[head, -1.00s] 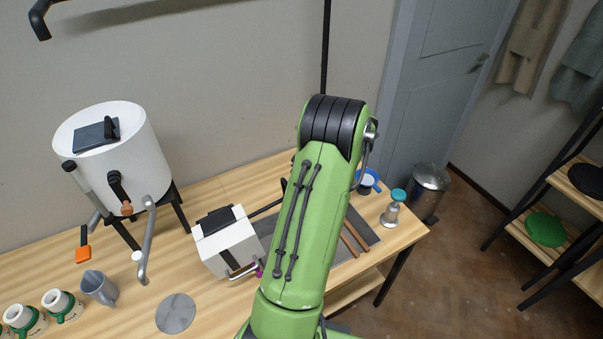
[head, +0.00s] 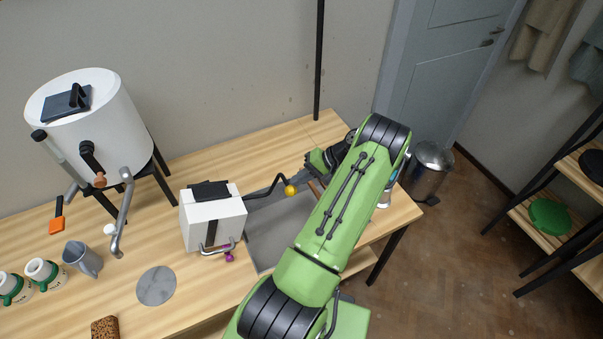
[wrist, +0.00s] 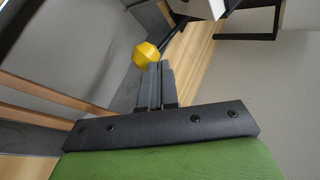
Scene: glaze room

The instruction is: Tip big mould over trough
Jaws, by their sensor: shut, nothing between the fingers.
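The big mould (head: 213,222) is a white block with a dark band and dark top piece, at the left end of the grey trough (head: 266,248). It looks upright. A bent black crank with a yellow knob (head: 290,190) reaches right from it over the trough. A metal handle and a small purple knob (head: 229,257) are on its front. My gripper (head: 301,181) is shut and empty, its fingertips close by the yellow knob. In the wrist view the closed fingers (wrist: 154,78) point at the knob (wrist: 146,54); whether they touch it I cannot tell.
A white tank (head: 88,118) on black legs stands left. A grey jug (head: 82,258), green-banded jars (head: 42,271), a round grey disc (head: 156,286) and a brown block (head: 105,328) lie front left. A black post (head: 319,60) rises behind.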

